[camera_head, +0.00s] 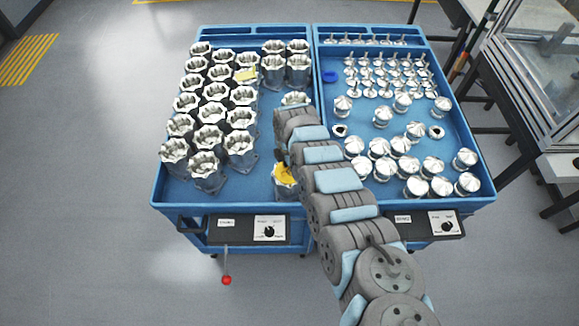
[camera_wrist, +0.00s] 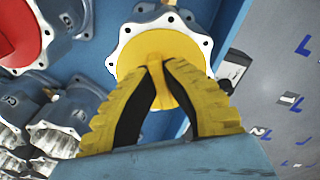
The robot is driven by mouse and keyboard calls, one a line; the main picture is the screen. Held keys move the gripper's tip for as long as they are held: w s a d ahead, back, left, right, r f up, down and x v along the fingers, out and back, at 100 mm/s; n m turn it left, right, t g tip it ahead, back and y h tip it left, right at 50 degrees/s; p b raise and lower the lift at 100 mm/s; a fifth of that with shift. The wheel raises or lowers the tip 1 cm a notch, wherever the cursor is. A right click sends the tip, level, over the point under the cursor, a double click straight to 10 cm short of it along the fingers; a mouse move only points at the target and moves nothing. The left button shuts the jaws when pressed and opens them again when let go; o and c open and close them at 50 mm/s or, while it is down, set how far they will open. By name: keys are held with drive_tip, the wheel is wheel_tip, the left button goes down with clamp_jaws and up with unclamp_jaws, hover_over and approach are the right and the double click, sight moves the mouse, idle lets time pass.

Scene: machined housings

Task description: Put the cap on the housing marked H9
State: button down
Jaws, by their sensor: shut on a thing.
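My gripper (camera_wrist: 158,72) has ridged yellow fingers. In the wrist view they are closed on the stem of a round yellow cap (camera_wrist: 183,48). The cap lies over the white flange of a housing (camera_wrist: 122,48); I cannot tell whether it is seated or just above. In the head view this housing (camera_head: 284,187) stands at the front of the left tray, partly hidden by my arm and the yellow gripper (camera_head: 285,173). The mark H9 is not legible on any housing.
A red-covered housing (camera_wrist: 18,35) is close by in the wrist view. The right tray (camera_head: 455,120) holds several conical metal parts (camera_head: 415,186) and small stemmed pieces.

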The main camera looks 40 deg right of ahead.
drive_tip(key=c, duration=1.2)
unclamp_jaws()
drive_tip(key=shift+o, duration=0.2)
drive_tip(key=shift+r, duration=0.1)
wheel_tip(320, 180, up, 12)
